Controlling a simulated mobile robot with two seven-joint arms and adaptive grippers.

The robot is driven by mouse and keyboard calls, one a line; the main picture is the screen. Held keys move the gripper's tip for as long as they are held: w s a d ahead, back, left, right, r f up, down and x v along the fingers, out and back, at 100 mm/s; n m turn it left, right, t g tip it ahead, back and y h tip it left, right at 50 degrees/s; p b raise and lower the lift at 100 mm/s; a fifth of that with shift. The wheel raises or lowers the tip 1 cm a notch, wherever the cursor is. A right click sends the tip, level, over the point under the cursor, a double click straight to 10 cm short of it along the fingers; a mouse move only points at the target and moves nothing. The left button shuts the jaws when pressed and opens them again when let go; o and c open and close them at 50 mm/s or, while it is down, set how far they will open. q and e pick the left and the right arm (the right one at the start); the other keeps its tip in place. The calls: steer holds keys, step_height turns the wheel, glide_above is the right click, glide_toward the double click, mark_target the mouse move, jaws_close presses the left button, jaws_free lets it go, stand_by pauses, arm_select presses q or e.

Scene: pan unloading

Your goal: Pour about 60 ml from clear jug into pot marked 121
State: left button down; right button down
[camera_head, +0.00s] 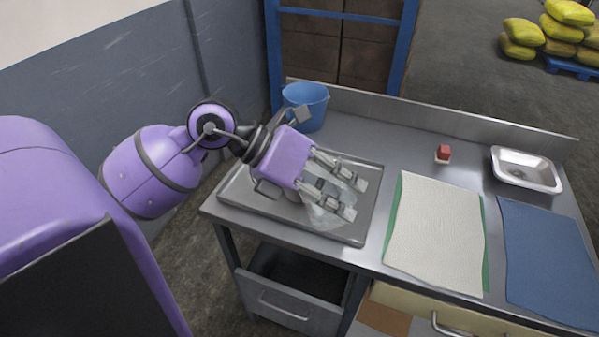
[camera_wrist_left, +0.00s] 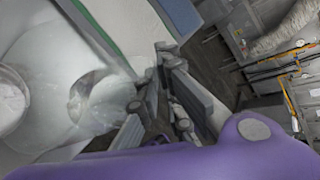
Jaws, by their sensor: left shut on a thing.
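The clear jug (camera_head: 322,214) is see-through and hangs at my left gripper (camera_head: 352,194), over the grey metal tray. The gripper's fingers are shut on it and, with the hand, hide much of it. In the left wrist view the jug (camera_wrist_left: 62,70) fills the left side, beside the gripper fingers (camera_wrist_left: 160,105). A pale round shape (camera_wrist_left: 10,100) shows at the far left there; I cannot tell whether it is a pot. No marking 121 is readable in either view. I cannot tell the liquid level. My right gripper is not in view.
The metal tray (camera_head: 367,208) lies on the steel bench. A blue bucket (camera_head: 306,104) stands behind it. To the right are a white cloth (camera_head: 436,232) on a green mat, a blue cloth (camera_head: 545,258), a small red block (camera_head: 444,151) and a metal pan (camera_head: 526,172).

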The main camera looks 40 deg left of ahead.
arm_select(q)
steer(key=shift+d+f+y, duration=0.15)
steer(key=shift+f+y, duration=0.15)
steer(key=shift+f, duration=0.3)
steer(key=shift+s, duration=0.1)
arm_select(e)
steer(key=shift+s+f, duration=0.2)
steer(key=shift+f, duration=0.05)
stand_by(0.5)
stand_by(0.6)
